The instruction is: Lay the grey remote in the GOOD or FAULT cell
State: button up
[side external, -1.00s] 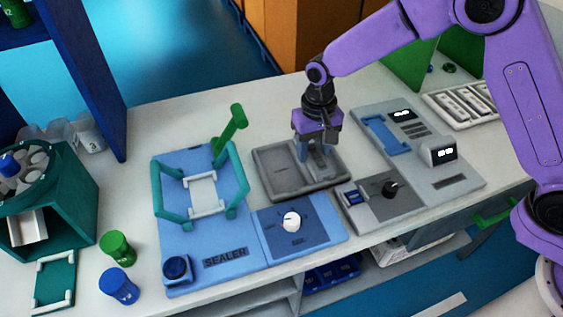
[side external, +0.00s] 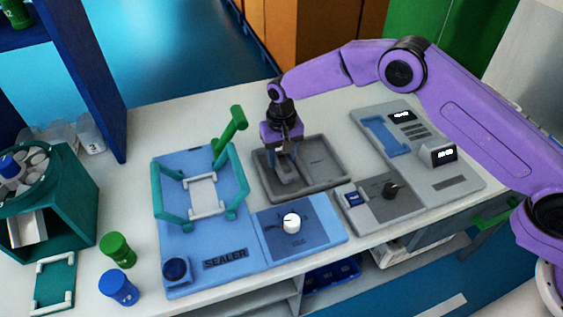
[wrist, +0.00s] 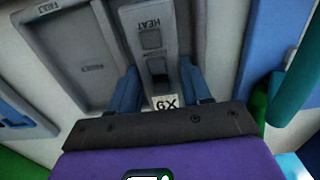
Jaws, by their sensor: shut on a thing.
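The grey remote (wrist: 150,35), with a HEAT key and a white tag, is between the blue fingers of my gripper (wrist: 159,82) in the wrist view. In the side view my gripper (side external: 284,158) points down over the left cell of the grey two-cell tray (side external: 307,172), shut on the remote (side external: 286,176). The remote lies lengthwise in or just above that cell; I cannot tell whether it touches the floor. The other cell (wrist: 75,45), marked FAULT in the wrist view, is empty. The held remote's cell label is hidden.
The blue sealer (side external: 205,235) with its teal frame and green lever (side external: 232,122) stands left of the tray. A blue dial panel (side external: 300,228) is in front. A grey test panel (side external: 425,150) stands right. Green and blue pots (side external: 118,250) are at the front left.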

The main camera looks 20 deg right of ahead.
aim_at(281, 158)
jog(key=shift+f, duration=1.55)
jog(key=shift+f, duration=0.15)
jog(key=o, duration=1.2)
notch_tip(281, 158, up, 11)
jog(key=shift+r, duration=0.65)
